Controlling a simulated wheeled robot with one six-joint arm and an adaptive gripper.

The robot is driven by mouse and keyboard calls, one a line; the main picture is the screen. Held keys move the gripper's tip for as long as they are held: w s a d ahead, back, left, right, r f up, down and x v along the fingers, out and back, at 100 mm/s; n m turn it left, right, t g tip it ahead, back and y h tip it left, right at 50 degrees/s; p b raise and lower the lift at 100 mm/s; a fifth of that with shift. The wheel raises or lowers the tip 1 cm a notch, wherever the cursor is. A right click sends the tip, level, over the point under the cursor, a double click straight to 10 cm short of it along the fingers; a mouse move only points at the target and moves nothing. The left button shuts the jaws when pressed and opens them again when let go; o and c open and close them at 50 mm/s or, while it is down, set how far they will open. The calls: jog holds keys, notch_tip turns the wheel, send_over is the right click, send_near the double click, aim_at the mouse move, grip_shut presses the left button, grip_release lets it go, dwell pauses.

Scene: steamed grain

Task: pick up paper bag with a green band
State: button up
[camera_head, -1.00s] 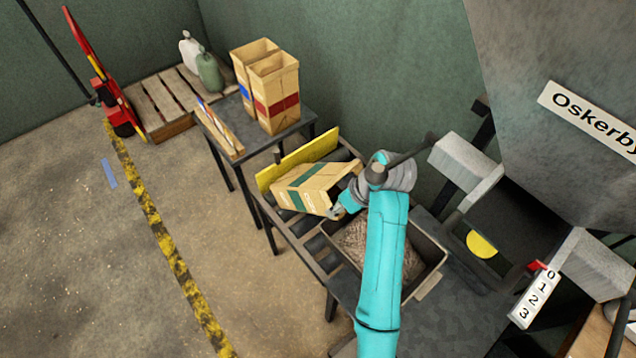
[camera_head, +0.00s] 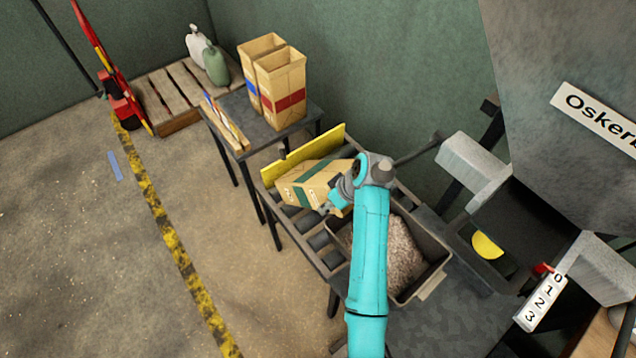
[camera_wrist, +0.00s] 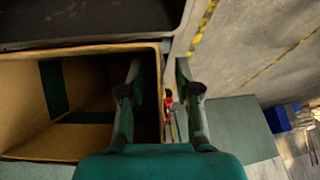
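The paper bag with a green band (camera_head: 300,194) lies tipped over on the roller conveyor, its open end towards my arm. In the wrist view its open mouth (camera_wrist: 30,100) fills the left side, with green patches on the dark inside. My gripper (camera_wrist: 159,68) is open around the rim: the left finger is over the mouth and the right finger is outside the wall. Gaps show between the fingers and the wall. In the head view my gripper (camera_head: 336,205) is at the bag's near right end, partly hidden by my arm.
A yellow board (camera_head: 290,164) stands behind the bag. A grey bin of grain (camera_head: 435,262) is right of it. Two bags, red-banded (camera_head: 282,80) and blue-banded (camera_head: 249,68), stand on a dark table (camera_head: 240,105). The hopper (camera_head: 570,60) is at right. Floor at left is open.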

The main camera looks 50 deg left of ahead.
jog(key=shift+c, duration=0.2)
grip_shut()
